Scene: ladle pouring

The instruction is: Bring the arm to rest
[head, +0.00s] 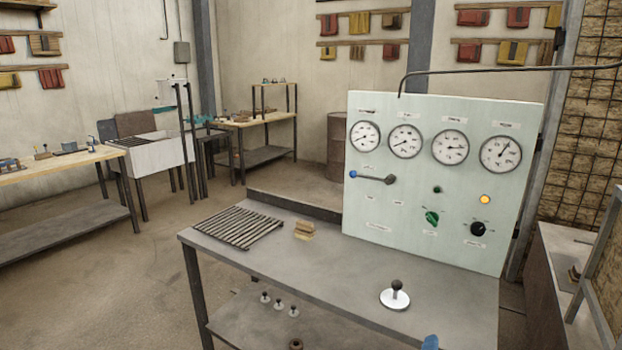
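Neither my left nor my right gripper shows in the head view, and no arm of mine can be made out. No ladle is visible. A grey metal table (330,262) stands in front. A pale upright panel (400,215) with several round gauges rises at its back right. A lever with a blue knob (374,178) sticks out sideways on the panel. A white round base with a black knob (395,295) stands on the table. A small blue thing (430,342) is cut off by the bottom edge; I cannot tell what it is.
A slatted grate (238,228) and a small tan block stack (304,230) lie on the table's left part. The middle of the tabletop is clear. Small knobbed pieces (279,304) sit on the lower shelf. A dark-framed bench (560,285) stands at the right.

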